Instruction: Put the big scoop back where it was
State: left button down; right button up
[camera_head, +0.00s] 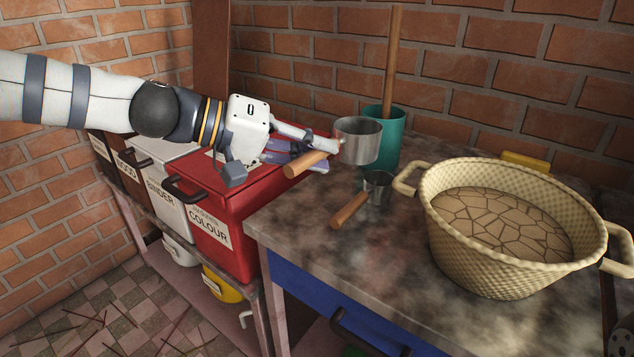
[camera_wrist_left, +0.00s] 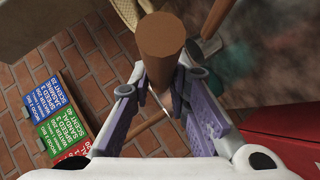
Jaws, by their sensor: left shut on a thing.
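The big scoop, a grey metal cup (camera_head: 358,140) with a wooden handle (camera_head: 306,164), is in the head view above the back left of the stone-topped table. My left gripper (camera_head: 318,151) is shut on its handle. In the left wrist view the handle's end (camera_wrist_left: 162,50) shows between the fingers (camera_wrist_left: 163,85); the cup is hidden there. The cup overlaps the teal container in the head view, and I cannot tell whether they touch. A smaller scoop (camera_head: 377,187) lies on the table below, its handle pointing front left. My right gripper is not in view.
The teal container (camera_head: 389,125) holds a tall wooden rod (camera_head: 392,55). A large woven basket (camera_head: 515,240) fills the table's right. The red COLOUR bin (camera_head: 240,215) stands left of the table (camera_head: 310,225). The table's front left is clear. Brick walls close the back.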

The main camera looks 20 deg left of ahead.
pick_arm(q)
jog(key=w+a+f, duration=0.1)
jog(key=w+f, duration=0.1)
jog(key=w+a+f+b, duration=0.1)
jog(key=w+a+f, duration=0.1)
jog(key=f, duration=0.1)
jog(key=w+a+f, duration=0.1)
jog(key=w+f, duration=0.1)
jog(key=shift+a+f+b, duration=0.25)
jog(key=shift+a+b, duration=0.1)
jog(key=shift+a, duration=0.05)
notch_tip(320, 180, down, 3)
jog(key=shift+r, duration=0.15)
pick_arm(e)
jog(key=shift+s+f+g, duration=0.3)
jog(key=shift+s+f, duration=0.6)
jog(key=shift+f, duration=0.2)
pick_arm(q)
jog(key=c, duration=1.8)
grip_release()
jog(key=shift+o, duration=1.4)
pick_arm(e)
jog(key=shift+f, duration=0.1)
